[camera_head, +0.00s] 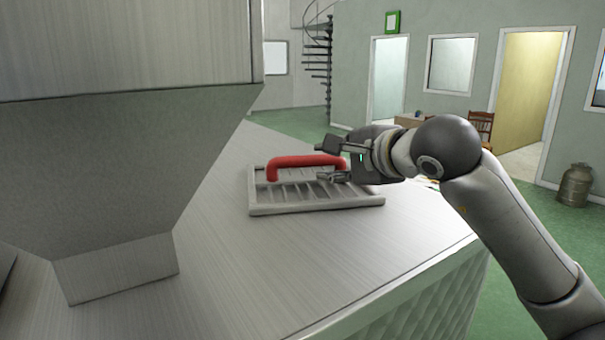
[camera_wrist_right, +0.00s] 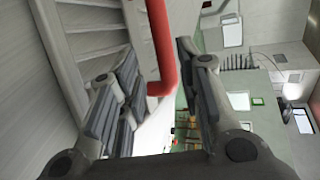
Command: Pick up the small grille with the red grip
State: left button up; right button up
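The small grille (camera_head: 300,208) lies flat on a brushed metal top, with a light metal frame and slats. Its red grip (camera_head: 285,161) is a bar raised above the slats. My right gripper (camera_head: 326,161) comes in from the right at the near-right end of the grip, with its fingers apart. In the right wrist view, the red grip (camera_wrist_right: 160,45) stands between the two open fingers, and the grille (camera_wrist_right: 94,44) shows behind the left finger. I cannot tell whether either finger touches the grip. My left gripper is not in view.
A large metal hopper (camera_head: 115,160) hangs over the left of the metal top (camera_head: 240,270). The top is bare in front of the grille, up to its edge at the right. A milk can (camera_head: 575,186), a chair (camera_head: 480,124) and a spiral stair (camera_head: 318,60) stand far back.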

aim_at(311, 160)
jog(key=shift+p+x, duration=0.35)
jog(key=shift+x, duration=0.65)
jog(key=p+x, duration=0.2)
jog(key=x, duration=0.2)
jog(key=shift+a+r+p, duration=0.25)
jog(key=shift+r+p, duration=0.1)
jog(key=shift+p, duration=0.05)
jog(key=shift+w+a+f, duration=0.15)
jog(key=shift+w, duration=0.1)
jog(key=shift+w+a+f, duration=0.15)
jog(key=shift+w+f, duration=0.1)
jog(key=shift+w, duration=0.1)
grip_shut()
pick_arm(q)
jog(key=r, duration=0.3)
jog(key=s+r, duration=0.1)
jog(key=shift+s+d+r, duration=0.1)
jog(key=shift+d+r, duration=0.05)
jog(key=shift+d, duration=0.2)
pick_arm(e)
jog(key=shift+r, duration=0.15)
